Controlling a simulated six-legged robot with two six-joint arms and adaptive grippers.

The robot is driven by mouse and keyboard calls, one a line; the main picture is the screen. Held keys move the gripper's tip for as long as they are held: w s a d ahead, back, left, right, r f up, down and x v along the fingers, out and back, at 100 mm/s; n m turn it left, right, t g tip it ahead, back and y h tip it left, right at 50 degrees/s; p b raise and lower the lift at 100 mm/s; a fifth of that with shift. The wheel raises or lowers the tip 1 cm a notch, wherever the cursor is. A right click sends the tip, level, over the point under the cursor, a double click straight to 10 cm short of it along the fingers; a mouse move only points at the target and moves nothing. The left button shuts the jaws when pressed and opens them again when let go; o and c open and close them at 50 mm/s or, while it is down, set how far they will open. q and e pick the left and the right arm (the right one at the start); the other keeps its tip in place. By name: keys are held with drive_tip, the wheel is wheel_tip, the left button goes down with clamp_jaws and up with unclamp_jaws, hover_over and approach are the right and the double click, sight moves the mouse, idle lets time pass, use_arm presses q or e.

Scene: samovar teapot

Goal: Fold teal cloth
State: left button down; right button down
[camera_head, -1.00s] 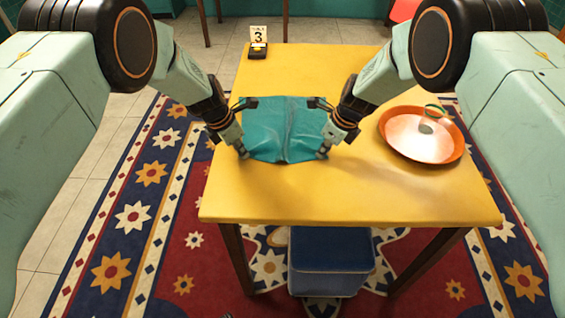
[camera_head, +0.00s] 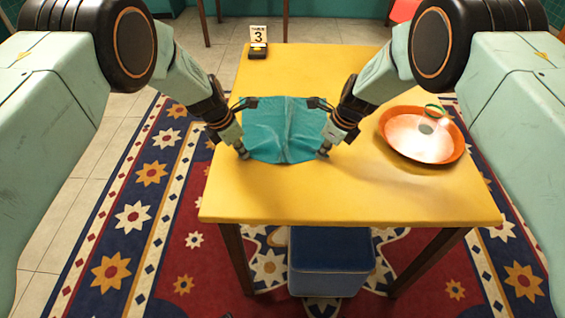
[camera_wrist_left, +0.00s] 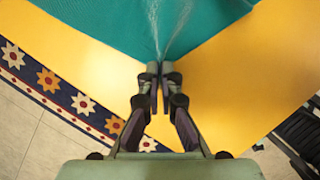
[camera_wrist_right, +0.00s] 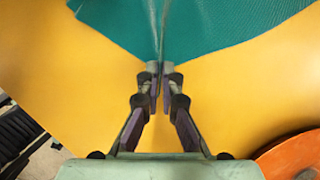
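The teal cloth (camera_head: 284,130) lies on the yellow table (camera_head: 340,195), creased down its middle. My left gripper (camera_head: 243,153) is at the cloth's near left corner. In the left wrist view its fingers (camera_wrist_left: 159,70) are closed together on the cloth (camera_wrist_left: 105,25), which puckers from the tips. My right gripper (camera_head: 324,153) is at the near right corner. In the right wrist view its fingers (camera_wrist_right: 160,70) are also closed on the puckered cloth (camera_wrist_right: 225,25). Both grippers are low, close to the table top. Parts of the cloth's side edges are hidden behind my grippers.
A small black stand with a "3" card (camera_head: 258,40) is at the far left. The near table area is clear. A blue box (camera_head: 330,262) stands below the near edge.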

use_arm(q)
drive_tip(key=shift+s, duration=0.15)
idle(0.3)
